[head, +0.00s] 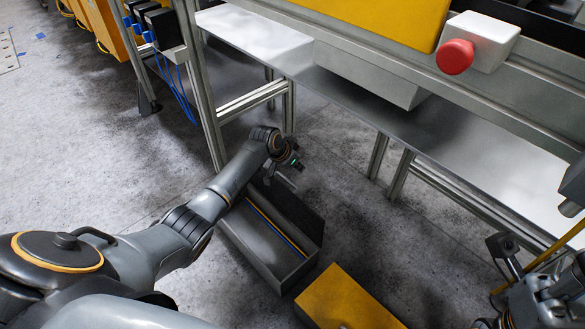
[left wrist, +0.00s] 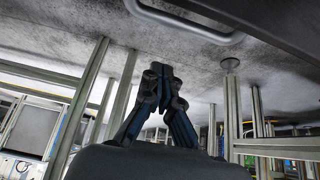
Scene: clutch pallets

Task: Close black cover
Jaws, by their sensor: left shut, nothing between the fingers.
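A dark cover (head: 298,208) stands raised along the right side of an open grey box (head: 262,262) on the floor. A light metal handle (head: 285,181) shows at the cover's far end; a handle (left wrist: 190,32) also shows at the top of the left wrist view, beside a dark panel (left wrist: 275,28). My left gripper (head: 298,165) is just beyond the handle in the head view. Its fingers (left wrist: 164,70) are together and empty, apart from the handle.
A yellow-topped box (head: 345,300) stands right of the grey box. A metal workbench (head: 400,110) with a red button (head: 455,57) runs across the back, its legs close to my left arm. Concrete floor is clear at left. A yellow and blue strip (head: 277,225) lies inside the box.

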